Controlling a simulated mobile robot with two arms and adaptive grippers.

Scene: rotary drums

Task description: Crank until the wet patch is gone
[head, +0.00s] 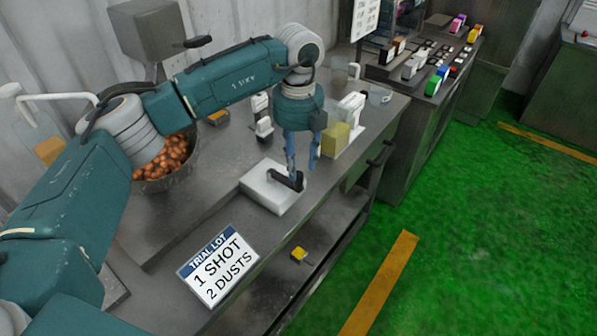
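A dark drum or bowl (189,168) holds many glossy brown rounded pieces (172,156). It is partly hidden behind my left arm. No wet patch can be made out among the pieces. A white block (262,190) with a black handle (284,179) on top sits near the front edge of the bench. My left gripper (302,168) points down just above and beside the handle's right end. Its blue fingers are apart, with nothing visible between them; contact with the handle cannot be told. No crank on the drum can be clearly seen. My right gripper is out of view.
A sign (218,265) reading "TRIAL LOT, 1 SHOT, 2 DUSTS" is at the bench front. A yellow item (299,254) lies on the lower shelf. The green floor (460,220) is open at right.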

